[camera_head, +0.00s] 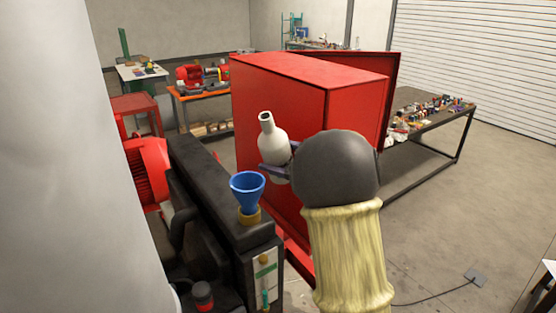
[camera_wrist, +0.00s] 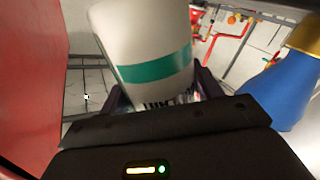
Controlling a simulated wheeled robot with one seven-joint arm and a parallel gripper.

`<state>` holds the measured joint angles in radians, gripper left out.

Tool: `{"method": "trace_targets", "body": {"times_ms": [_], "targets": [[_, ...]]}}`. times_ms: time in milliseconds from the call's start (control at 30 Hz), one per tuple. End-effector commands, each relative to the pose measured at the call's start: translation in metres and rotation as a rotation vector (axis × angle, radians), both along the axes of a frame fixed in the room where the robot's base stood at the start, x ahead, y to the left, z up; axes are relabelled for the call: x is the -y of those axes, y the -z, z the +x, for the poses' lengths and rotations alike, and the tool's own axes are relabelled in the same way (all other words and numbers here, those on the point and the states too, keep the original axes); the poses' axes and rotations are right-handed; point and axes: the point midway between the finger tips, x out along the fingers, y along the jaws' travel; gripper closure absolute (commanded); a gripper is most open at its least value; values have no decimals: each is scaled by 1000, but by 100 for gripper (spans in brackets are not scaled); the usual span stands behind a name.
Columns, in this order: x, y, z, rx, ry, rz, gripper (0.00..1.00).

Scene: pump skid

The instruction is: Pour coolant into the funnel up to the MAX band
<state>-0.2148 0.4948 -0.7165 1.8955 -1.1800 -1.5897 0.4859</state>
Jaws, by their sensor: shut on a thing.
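A white bottle (camera_head: 271,142) with a narrow neck is held by my gripper (camera_head: 276,172), above and to the right of the blue funnel (camera_head: 248,187). The bottle is nearly upright, leaning slightly, its mouth well above the funnel rim. The wrist view shows the bottle (camera_wrist: 140,35) with a green band between my gripper's fingers (camera_wrist: 160,95), and the funnel (camera_wrist: 283,92) at the right. The funnel sits in a brass-coloured neck on the dark tank (camera_head: 215,190). A sight gauge (camera_head: 264,277) with a green band is on the tank's front; its liquid level is too small to read.
A red cabinet (camera_head: 280,105) with an open door stands close behind the bottle and my gripper. A red motor (camera_head: 147,168) is left of the tank. A workbench (camera_head: 430,125) with small items is at the right. Open floor lies at right.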

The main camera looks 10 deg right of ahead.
Motion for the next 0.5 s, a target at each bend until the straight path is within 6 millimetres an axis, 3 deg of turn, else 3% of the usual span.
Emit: {"method": "trace_targets", "body": {"times_ms": [500], "targets": [[-11, 5, -12, 191, -3, -147, 65]]}}
